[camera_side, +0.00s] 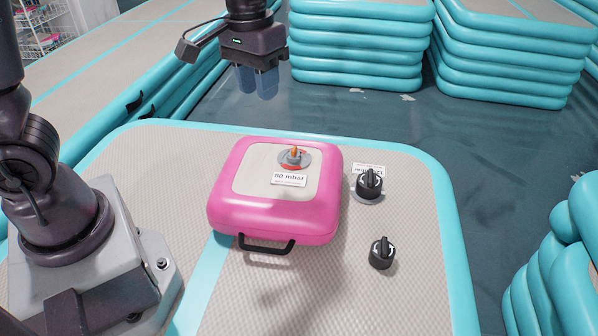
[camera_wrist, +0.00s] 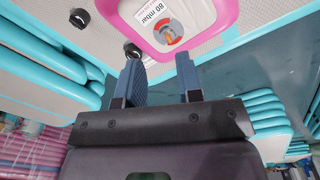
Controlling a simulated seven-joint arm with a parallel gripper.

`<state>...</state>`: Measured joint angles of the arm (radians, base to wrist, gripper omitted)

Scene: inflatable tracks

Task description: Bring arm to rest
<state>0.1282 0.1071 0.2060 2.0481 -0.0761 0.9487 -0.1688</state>
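My gripper (camera_side: 257,84) hangs above and behind the pink inflatable case in the side view, pointing down, apart from everything. In the wrist view, the blue fingers of my gripper (camera_wrist: 160,75) stand apart with nothing between them. The pink case (camera_side: 270,215) lies flat on the beige mat, with a black handle at its front. An orange-tipped valve on a grey and red disc (camera_side: 294,158) sits on its top beside an "80 mbar" label (camera_side: 289,180). The case also shows in the wrist view (camera_wrist: 200,43).
Two black knobs, an upper one (camera_side: 369,184) and a lower one (camera_side: 381,253), stand right of the case on the mat-topped table (camera_side: 330,290). Stacks of turquoise inflatable tracks (camera_side: 355,50) stand behind, with more at the right (camera_side: 560,270). The air around my gripper is clear.

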